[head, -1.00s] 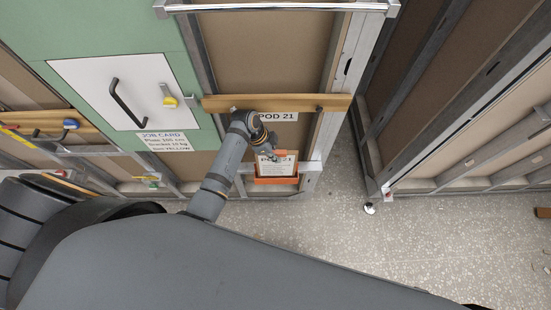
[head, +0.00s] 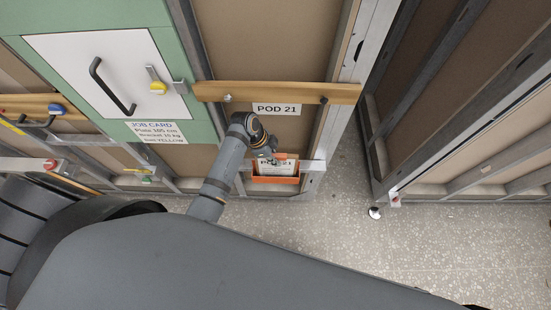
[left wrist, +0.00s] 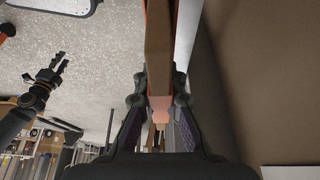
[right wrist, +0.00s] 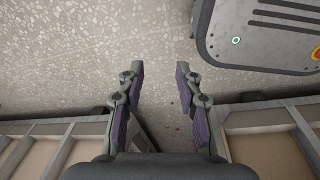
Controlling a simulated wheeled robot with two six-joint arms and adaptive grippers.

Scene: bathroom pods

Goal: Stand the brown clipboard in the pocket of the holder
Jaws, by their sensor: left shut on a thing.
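The brown clipboard (head: 284,169) carries a white printed sheet and stands roughly upright in the orange holder (head: 275,180), which is low on the pod wall. The holder's front hides its lower edge; whether it rests on the pocket bottom cannot be told. My left gripper (head: 272,158) is shut on its upper edge. In the left wrist view the clipboard (left wrist: 158,45) shows edge-on between the fingers (left wrist: 158,88), with orange of the holder beside it. My right gripper (right wrist: 160,70) is open and empty over the floor; it is not visible in the head view.
A wooden rail (head: 280,92) crosses the wall above the holder, with a POD 21 sign (head: 276,109) under it. A white panel (head: 100,75) with a black handle and a job card (head: 157,132) are left. Speckled floor (head: 350,235) is free at right.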

